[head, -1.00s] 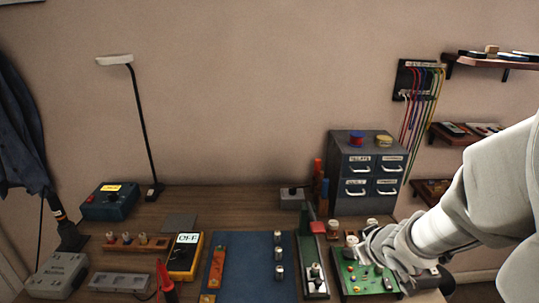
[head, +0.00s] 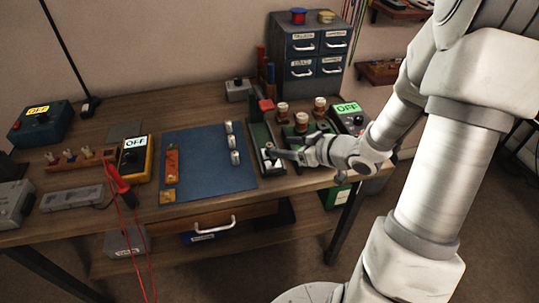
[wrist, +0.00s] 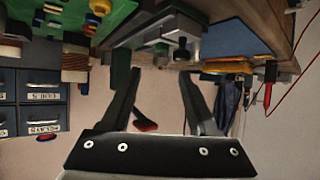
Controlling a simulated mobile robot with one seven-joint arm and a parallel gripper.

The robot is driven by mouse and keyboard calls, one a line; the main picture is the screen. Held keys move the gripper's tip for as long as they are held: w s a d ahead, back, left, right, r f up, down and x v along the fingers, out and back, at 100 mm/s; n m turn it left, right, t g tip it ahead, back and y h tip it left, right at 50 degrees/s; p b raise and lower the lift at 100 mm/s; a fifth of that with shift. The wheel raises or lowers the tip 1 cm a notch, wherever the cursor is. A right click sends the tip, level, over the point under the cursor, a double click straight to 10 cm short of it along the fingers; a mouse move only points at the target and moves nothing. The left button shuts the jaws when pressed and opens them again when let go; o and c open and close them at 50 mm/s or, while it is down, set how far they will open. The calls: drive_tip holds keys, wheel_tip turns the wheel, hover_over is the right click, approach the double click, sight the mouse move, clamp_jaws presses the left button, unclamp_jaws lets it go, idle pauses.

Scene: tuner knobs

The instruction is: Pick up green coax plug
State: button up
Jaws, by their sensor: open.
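I cannot make out a plug that is clearly green. Three small plug-like pieces (head: 70,155) stand in a wooden block (head: 80,166) at the left of the bench in the head view; their colours are too small to tell. My gripper (head: 275,154) is at the front end of a narrow green tray (head: 256,131) holding small metal pieces. In the wrist view my gripper (wrist: 178,85) has its two fingers spread with nothing held between them. A small metal knob (wrist: 182,50) on the bench shows above the fingers.
A blue mat (head: 205,170) with three metal cylinders (head: 235,157) lies left of my gripper. A yellow meter (head: 134,157) and red probe (head: 117,178) are farther left. A drawer cabinet (head: 309,55) stands behind. A green circuit board (wrist: 110,20) is close to my gripper.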

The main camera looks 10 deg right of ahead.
sight(272, 146)
drive_tip(key=b+x, duration=0.1)
drive_tip(key=x, duration=0.3)
drive_tip(key=shift+w+a+f, duration=0.1)
drive_tip(key=shift+w+f, duration=0.05)
drive_tip(key=b+x, duration=0.2)
drive_tip(key=x, duration=0.3)
drive_tip(key=shift+a+f, duration=0.1)
drive_tip(key=shift+f, duration=0.1)
drive_tip(key=shift+r, duration=0.1)
clamp_jaws()
